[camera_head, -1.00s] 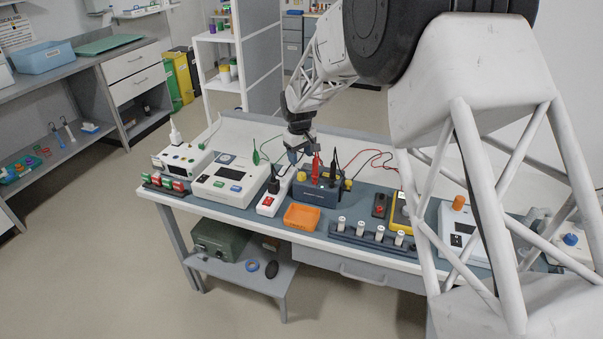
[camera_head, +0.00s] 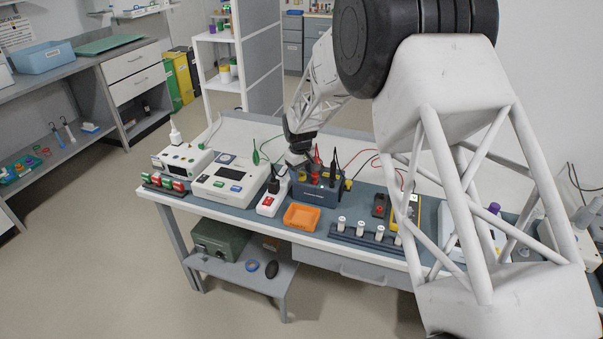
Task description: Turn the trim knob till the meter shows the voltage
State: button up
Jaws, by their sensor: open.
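A dark blue box (camera_head: 318,193) stands mid-bench with red and black probes upright in it. A small yellow part (camera_head: 348,184), perhaps the trim knob, shows at its right side. My gripper (camera_head: 296,163) is open at the box's back left corner, low over the bench. Its fingertips are small and partly lost against the box, so I cannot tell whether they touch anything. A yellow-edged meter (camera_head: 414,202) lies to the right, partly behind my arm's struts. Its reading is not legible.
A white power strip (camera_head: 270,201) with a red switch and a white instrument (camera_head: 228,180) stand left of the box. A purple knob (camera_head: 493,208) shows right, behind my arm.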

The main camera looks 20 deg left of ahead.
jog(key=shift+f, duration=0.3)
jog(key=shift+c, duration=0.3)
jog(key=c, duration=0.9)
jog(key=shift+n, duration=2.8)
jog(key=o, duration=1)
jog(key=shift+c, duration=0.2)
